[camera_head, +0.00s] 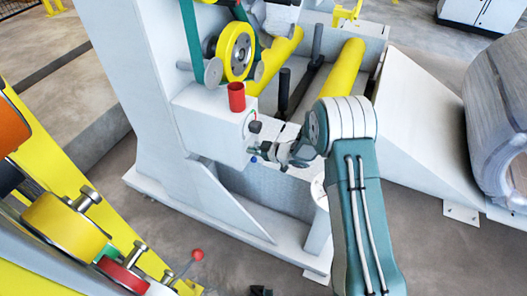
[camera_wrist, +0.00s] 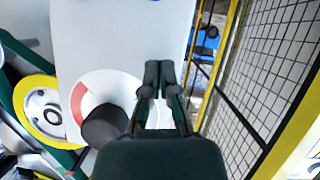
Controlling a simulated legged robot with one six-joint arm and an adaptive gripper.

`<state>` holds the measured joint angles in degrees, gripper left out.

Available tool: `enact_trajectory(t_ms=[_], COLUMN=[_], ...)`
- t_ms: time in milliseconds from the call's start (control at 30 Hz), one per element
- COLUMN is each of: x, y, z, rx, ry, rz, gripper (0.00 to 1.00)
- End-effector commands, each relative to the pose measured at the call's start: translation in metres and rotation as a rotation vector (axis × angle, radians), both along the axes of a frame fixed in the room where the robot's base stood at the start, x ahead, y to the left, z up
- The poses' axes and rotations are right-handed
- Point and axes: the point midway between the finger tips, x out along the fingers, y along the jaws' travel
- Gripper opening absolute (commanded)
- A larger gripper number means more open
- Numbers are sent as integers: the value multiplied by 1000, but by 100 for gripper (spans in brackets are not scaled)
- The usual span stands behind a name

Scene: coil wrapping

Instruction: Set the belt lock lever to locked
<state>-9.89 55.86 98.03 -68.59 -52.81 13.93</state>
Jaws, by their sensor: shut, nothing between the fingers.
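In the wrist view, my gripper (camera_wrist: 159,72) is shut and empty, with its fingertips together in front of a pale grey panel (camera_wrist: 125,35). A white disc with a red sector (camera_wrist: 78,102) lies on the panel, left of and partly behind my fingers. A dark round knob (camera_wrist: 105,125) stands over the disc's lower part, just left of my gripper and apparently apart from it. I cannot tell for sure that this is the belt lock lever, or its setting. In the head view, my gripper (camera_head: 257,152) is small beside the white machine housing (camera_head: 205,128).
A red cylinder (camera_head: 237,97) stands on the housing near my wrist. A yellow wheel with a green belt (camera_head: 236,51) is above it. Yellow rollers (camera_head: 343,68) lie behind my arm. A red-ball lever (camera_head: 197,254) stands at lower left. Mesh fencing (camera_wrist: 265,75) is on the right in the wrist view.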

Motion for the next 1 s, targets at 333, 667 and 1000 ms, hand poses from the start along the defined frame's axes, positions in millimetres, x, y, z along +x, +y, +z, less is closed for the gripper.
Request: enact_trajectory(t_ms=[333,667,1000], x=[6,6,4], y=[-8,-7,-7], z=[-38,-40,-44], rx=[1,0,-16], ry=[1,0,-45], rz=[-2,-1,-2], gripper=[0,0,0])
